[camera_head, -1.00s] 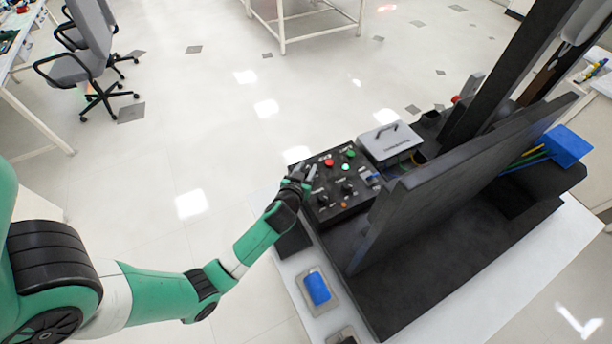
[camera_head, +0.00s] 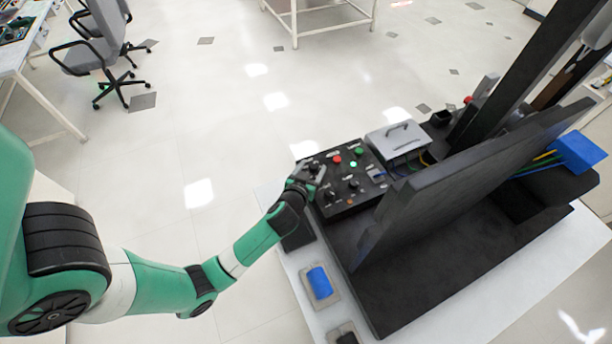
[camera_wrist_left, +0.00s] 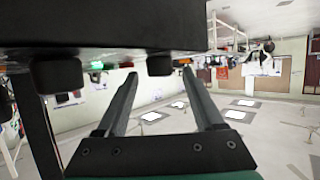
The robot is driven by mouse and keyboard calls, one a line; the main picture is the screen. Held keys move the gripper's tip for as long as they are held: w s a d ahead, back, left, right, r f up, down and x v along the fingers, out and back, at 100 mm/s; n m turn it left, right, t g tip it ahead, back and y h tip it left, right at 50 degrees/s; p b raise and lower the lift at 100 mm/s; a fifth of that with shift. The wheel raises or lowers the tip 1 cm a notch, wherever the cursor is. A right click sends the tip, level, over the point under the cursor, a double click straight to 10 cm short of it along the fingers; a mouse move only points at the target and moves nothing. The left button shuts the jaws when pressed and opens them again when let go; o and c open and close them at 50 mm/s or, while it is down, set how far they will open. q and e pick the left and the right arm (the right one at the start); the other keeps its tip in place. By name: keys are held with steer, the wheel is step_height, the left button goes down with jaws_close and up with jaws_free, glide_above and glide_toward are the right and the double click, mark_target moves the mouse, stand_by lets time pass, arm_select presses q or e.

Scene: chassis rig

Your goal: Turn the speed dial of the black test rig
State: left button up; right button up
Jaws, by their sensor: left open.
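The black test rig's control panel (camera_head: 366,193) carries red and green buttons and several black knobs. Its labels are too small to read, so I cannot tell which knob is the speed dial. My left gripper (camera_head: 312,172) is over the panel's left edge, low and close to its face. In the left wrist view the panel's dark face (camera_wrist_left: 120,32) fills the top. A black knob (camera_wrist_left: 159,65) shows between the tips of my open left gripper, with a gap on each side; I cannot tell its depth. Another black knob (camera_wrist_left: 60,76) is further left. My right gripper is out of view.
A grey box with a handle (camera_head: 396,139) stands beside the panel. A tall black plate (camera_head: 470,175) rises to the right. A blue block (camera_head: 319,283) lies on the white table (camera_head: 300,262) in front. Open floor lies left of the rig.

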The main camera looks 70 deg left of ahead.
arm_select(q)
steer(key=p+v, duration=0.2)
steer(key=v, duration=0.7)
